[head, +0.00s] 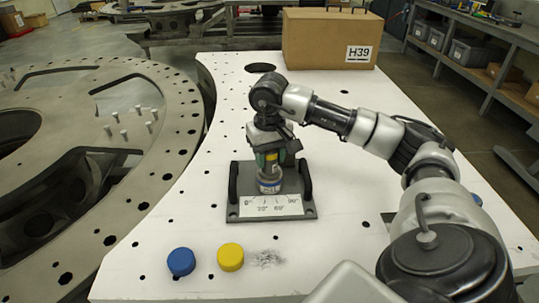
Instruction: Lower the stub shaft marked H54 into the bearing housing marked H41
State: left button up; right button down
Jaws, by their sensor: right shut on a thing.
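My right gripper (272,158) points down over the grey fixture plate and is shut on a short upright grey cylinder (269,178), which I take to be the stub shaft. No H54 mark is readable. The grey fixture plate (235,213) has two dark handles and a white angle scale at its front. The cylinder's lower end is at the middle of this plate; I cannot tell whether it touches or sits in anything. No housing marked H41 is readable. My left gripper is not in view.
A brown box marked H39 (318,40) stands at the back of the white table (190,225). A large drilled ring (150,95) is to the left.

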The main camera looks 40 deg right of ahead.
jog(key=c, duration=0.5)
grip_release()
jog(key=shift+c, duration=0.2)
jog(key=shift+r, duration=0.1)
jog(key=shift+r, duration=0.3)
notch_tip(320, 180, up, 9)
jog(key=shift+r, duration=0.55)
